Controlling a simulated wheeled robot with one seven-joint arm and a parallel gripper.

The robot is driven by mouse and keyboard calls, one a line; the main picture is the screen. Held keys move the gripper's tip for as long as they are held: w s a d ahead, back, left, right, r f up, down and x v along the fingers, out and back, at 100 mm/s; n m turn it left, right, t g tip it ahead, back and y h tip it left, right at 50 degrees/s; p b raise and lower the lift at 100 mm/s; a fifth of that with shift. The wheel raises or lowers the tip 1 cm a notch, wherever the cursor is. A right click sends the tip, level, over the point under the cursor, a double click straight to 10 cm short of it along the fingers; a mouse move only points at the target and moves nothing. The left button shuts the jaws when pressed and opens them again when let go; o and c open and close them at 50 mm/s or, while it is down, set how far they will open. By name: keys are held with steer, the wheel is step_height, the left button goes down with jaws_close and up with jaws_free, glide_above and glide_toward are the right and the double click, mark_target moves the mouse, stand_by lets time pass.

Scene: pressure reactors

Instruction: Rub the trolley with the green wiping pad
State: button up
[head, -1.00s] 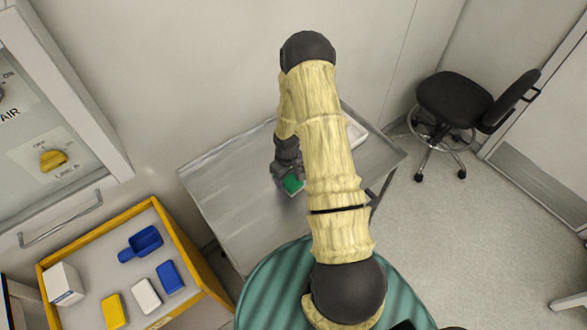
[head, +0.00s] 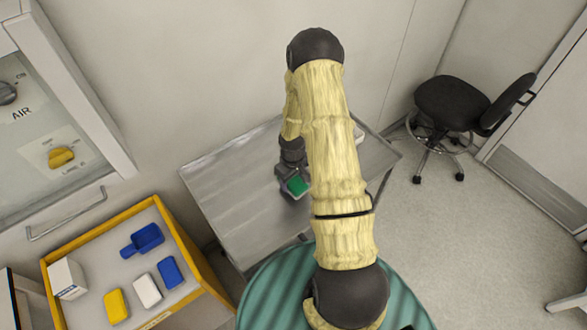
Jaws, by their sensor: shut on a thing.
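The trolley (head: 235,190) is a grey metal table against the wall, with a flat top and a thin raised rim. My gripper (head: 293,188) is over the trolley's top, near its middle, and is shut on the green wiping pad (head: 298,186). The pad shows as a small green patch at the gripper's end. I cannot tell whether it touches the trolley top. My own sleeved arm hides the right part of the trolley.
A white item (head: 358,133) on the trolley is mostly hidden behind my arm. A black chair (head: 447,103) stands to the right. The trolley's left half is clear.

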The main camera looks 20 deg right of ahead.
mark_target(293, 180)
step_height(293, 180, up, 4)
steer(key=shift+f+p, duration=0.2)
steer(key=shift+p, duration=0.85)
steer(key=shift+s+r+p, duration=0.1)
steer(key=shift+r+p, duration=0.2)
steer(key=shift+r, duration=0.25)
steer(key=shift+a+f, duration=0.1)
steer(key=shift+f, duration=0.1)
steer(key=a+f+m+b, duration=0.1)
steer(key=a+f+b, duration=0.1)
steer(key=a, duration=0.1)
steer(key=a+f+m+b, duration=0.1)
steer(key=a+f+b, duration=0.1)
steer(key=a+b, duration=0.1)
steer(key=w+a+f+m+b, duration=0.1)
steer(key=a+f+b, duration=0.1)
steer(key=a, duration=0.1)
steer(key=shift+w+b, duration=0.1)
steer(key=shift+b, duration=0.2)
steer(key=shift+a+r, duration=0.1)
steer(key=shift+a, duration=0.25)
